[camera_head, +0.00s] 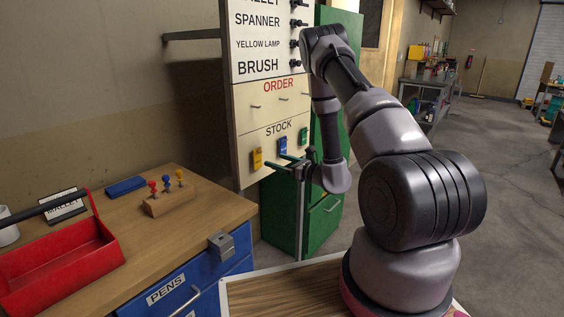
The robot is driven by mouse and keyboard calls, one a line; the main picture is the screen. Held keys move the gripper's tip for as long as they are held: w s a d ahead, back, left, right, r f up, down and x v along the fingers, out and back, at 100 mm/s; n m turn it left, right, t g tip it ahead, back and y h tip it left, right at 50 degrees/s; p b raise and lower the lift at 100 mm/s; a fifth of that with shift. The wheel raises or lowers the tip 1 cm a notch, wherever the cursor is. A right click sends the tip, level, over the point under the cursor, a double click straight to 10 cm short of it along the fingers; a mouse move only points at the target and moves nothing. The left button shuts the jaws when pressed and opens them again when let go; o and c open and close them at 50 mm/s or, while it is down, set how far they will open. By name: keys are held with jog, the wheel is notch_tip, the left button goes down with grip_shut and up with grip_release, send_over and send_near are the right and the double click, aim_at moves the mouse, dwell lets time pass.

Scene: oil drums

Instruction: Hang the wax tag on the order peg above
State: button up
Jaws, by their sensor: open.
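A pale board carries the word ORDER over a row of small pegs (283,99), which look bare. Below, under the word STOCK, hang a yellow tag (257,158), a blue tag (283,144) and a green tag (304,135). Any writing on the tags is too small to read, so I cannot tell which is the wax tag.
A wooden bench (190,220) stands left, with a red tray (60,265), a blue block (126,186) and a wooden holder (168,200) of coloured pieces. A green cabinet (325,215) stands behind my arm. The floor at right is open.

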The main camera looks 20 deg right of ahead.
aim_at(260, 153)
jog(key=x, duration=0.9)
jog(key=shift+a, duration=0.1)
jog(key=c, duration=1.4)
jog(key=shift+r, duration=0.4)
jog(key=shift+v, duration=2.3)
jog(key=shift+s, duration=0.2)
